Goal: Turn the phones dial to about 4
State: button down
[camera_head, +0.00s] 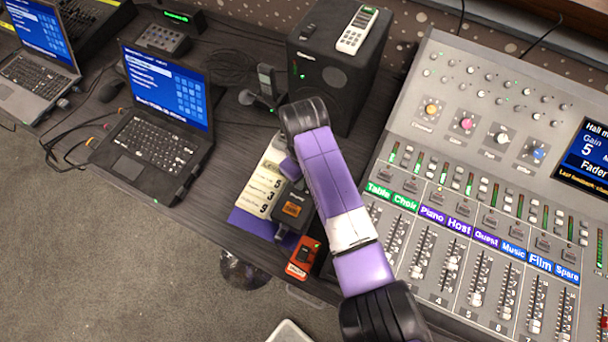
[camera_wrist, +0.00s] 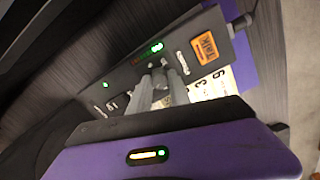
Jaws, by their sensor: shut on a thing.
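The dark box (camera_wrist: 128,72) that carries the phones dial has a "Phones" label, a lit green display and an orange Talk button. In the head view this box (camera_head: 293,208) stands at the table's front edge, partly behind my purple arm. My gripper (camera_wrist: 166,84) is shut on the phones dial, its grey fingers around the small knob on the box face. The fingers mostly cover the dial, so its pointer and setting cannot be read. In the head view my arm hides the fingers and the dial.
A numbered card (camera_head: 262,187) lies beside the box on a purple sheet. A small orange unit (camera_head: 302,258) sits just in front. The mixing console (camera_head: 450,230) is close on the right, a black speaker (camera_head: 335,75) behind, and a laptop (camera_head: 155,120) left.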

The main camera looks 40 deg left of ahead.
dwell(0.3)
jog(key=c, duration=1.2)
grip_release()
jog(key=shift+r, duration=0.15)
notch_tip(320, 180, up, 8)
jog(key=shift+f+b, duration=0.2)
jog(key=shift+b, duration=0.2)
